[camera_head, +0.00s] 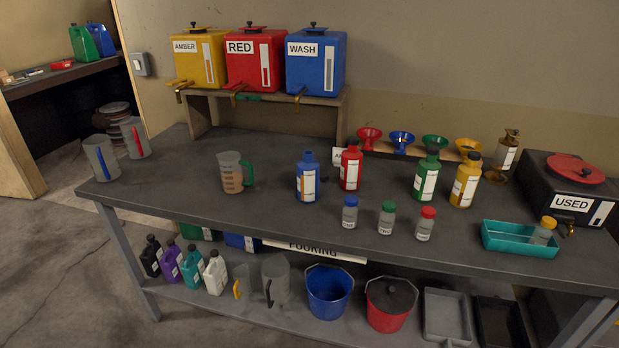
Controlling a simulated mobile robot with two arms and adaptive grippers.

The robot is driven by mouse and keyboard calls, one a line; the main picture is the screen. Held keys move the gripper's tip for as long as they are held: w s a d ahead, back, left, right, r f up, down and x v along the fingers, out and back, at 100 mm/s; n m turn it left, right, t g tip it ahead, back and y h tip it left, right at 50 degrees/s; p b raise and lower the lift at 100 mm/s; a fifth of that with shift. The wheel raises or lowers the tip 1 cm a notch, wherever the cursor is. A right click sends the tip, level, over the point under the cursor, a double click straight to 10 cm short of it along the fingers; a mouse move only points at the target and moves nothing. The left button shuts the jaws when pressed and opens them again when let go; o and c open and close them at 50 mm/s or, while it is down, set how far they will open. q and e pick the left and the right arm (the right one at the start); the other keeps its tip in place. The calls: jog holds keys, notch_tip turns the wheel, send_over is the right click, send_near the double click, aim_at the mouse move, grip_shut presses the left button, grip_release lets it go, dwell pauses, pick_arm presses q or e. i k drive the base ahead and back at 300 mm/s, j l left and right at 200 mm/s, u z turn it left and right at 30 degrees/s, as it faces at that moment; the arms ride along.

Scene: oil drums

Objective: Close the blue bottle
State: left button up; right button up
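The blue bottle (307,181) stands upright on the workbench (270,220), near its middle, with a white label on its front. Its blue neck is bare, with no dark cap on top, unlike the red bottle (351,167) just behind it to the right. A small dark spot (325,180) shows on the bench right of the blue bottle; I cannot tell whether it is a cap. Neither of my grippers is in view.
A measuring jug (232,174) stands left. Green (427,176) and yellow (466,182) bottles stand right. Small jars with blue (350,212), green (387,217) and red (426,223) lids are in front. A teal tray (505,245) sits right. The front-left bench is clear.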

aim_at(308, 168)
jog(key=i+l, duration=0.15)
jog(key=i, duration=0.2)
jog(key=i+l, duration=0.15)
jog(key=i, duration=0.25)
jog(key=i+l, duration=0.15)
jog(key=i, duration=0.2)
jog(key=u, duration=1.15)
